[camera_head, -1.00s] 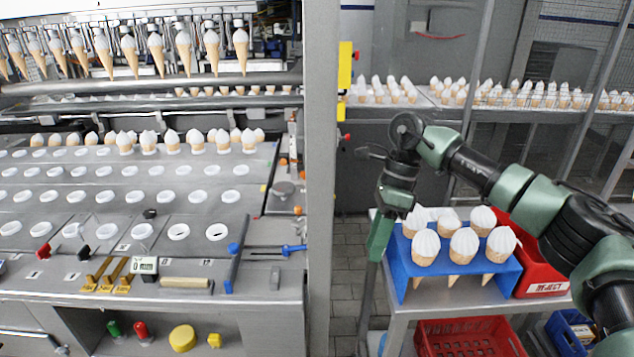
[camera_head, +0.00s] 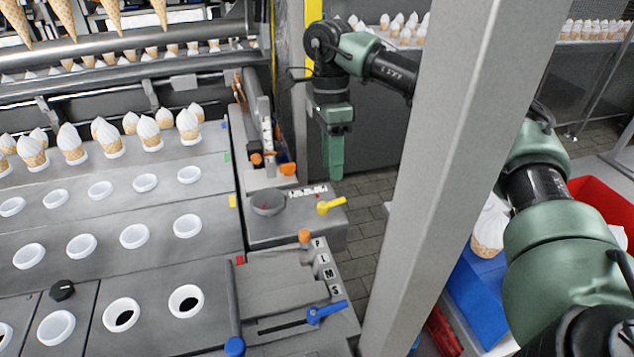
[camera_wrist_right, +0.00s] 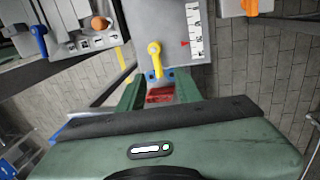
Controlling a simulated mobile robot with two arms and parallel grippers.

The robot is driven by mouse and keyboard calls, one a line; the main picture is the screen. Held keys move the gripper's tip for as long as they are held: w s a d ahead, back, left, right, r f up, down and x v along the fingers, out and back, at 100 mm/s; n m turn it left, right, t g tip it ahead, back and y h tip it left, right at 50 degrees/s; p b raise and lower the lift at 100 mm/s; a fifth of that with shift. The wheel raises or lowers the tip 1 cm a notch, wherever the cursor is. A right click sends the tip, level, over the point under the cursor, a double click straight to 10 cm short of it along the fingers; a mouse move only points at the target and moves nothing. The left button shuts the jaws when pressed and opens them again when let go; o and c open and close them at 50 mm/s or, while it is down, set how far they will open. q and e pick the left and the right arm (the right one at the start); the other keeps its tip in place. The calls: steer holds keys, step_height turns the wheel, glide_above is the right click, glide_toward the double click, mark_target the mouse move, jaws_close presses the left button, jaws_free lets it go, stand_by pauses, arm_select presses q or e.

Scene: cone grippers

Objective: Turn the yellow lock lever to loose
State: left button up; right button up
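The yellow lock lever (camera_head: 331,205) sits on a small grey panel at the right end of the machine, beside a strip of printed labels. Its pointed end aims right in the head view. The lever also shows in the right wrist view (camera_wrist_right: 155,57), just beyond my fingertips. My right gripper (camera_head: 333,165) points down, behind and above the lever. In the right wrist view its two green fingers (camera_wrist_right: 158,84) stand apart, with nothing held between them. The lever appears between the fingers' lines but clear of them. The labels are too small to read. My left gripper is not in view.
A grey post (camera_head: 455,160) stands upright in front of my right arm. An orange knob (camera_head: 304,236) and a blue lever (camera_head: 326,312) are nearer. An orange part (camera_head: 288,169) lies behind.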

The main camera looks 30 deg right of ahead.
mark_target(333, 204)
steer(key=f, duration=0.2)
steer(key=s+f, duration=0.1)
steer(key=f, duration=0.1)
steer(key=s+f+p, duration=0.1)
steer(key=f, duration=0.2)
steer(key=shift+a+f, duration=0.1)
steer(key=shift+a, duration=0.05)
jaws_close()
